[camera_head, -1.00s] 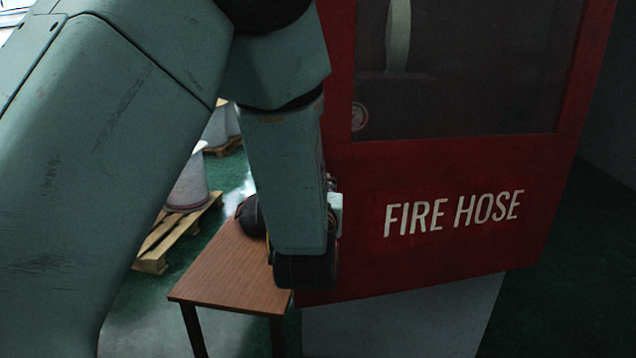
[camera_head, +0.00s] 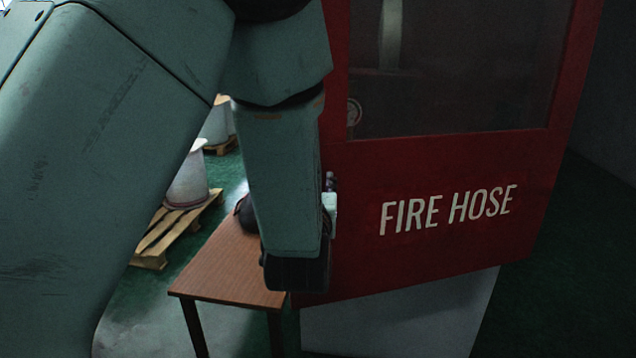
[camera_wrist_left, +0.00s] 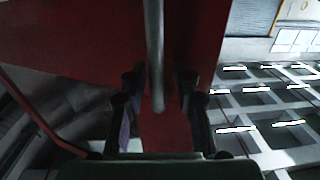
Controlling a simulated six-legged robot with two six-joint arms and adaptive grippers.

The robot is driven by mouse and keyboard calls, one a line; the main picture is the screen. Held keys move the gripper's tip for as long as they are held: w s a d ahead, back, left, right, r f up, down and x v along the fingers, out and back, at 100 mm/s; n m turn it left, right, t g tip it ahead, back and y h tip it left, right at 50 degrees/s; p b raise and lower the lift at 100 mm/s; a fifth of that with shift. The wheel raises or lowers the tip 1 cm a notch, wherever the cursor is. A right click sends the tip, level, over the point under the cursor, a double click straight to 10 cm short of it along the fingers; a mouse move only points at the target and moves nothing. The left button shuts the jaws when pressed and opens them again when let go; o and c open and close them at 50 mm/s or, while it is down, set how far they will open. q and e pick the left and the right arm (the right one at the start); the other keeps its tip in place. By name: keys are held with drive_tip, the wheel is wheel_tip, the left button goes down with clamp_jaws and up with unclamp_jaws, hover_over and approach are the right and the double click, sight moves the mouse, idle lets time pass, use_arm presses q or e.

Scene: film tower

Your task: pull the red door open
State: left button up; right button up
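The red door (camera_head: 440,250) with "FIRE HOSE" lettering and a dark window (camera_head: 460,70) fills the right of the head view. In the left wrist view, red panel (camera_wrist_left: 75,35) lies behind a grey vertical bar handle (camera_wrist_left: 155,60). My left gripper (camera_wrist_left: 160,80) has its two dark fingers apart, one on each side of the bar. The bar's lower end shows between them, with gaps on both sides. In the head view, my left arm hides the handle and most of the gripper. I cannot tell how far the door stands open. My right gripper is out of view.
A small brown table (camera_head: 230,265) stands left of the door, below my left arm. Wooden pallets (camera_head: 165,235) with pale spools (camera_head: 188,180) stand behind it. A pale base (camera_head: 400,320) is under the door. Green floor shows right of it.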

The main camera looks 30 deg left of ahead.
use_arm(q)
drive_tip(key=shift+w+a+f, duration=0.2)
drive_tip(key=shift+w+a, duration=0.1)
drive_tip(key=shift+d+r, duration=0.1)
drive_tip(key=shift+r, duration=0.1)
drive_tip(key=r, duration=0.8)
drive_tip(key=shift+a+r, duration=0.2)
drive_tip(key=shift+r, duration=0.05)
drive_tip(key=shift+d+r, duration=0.15)
drive_tip(key=shift+r, duration=0.35)
drive_tip(key=shift+s+r, duration=0.1)
drive_tip(key=shift+r, duration=0.05)
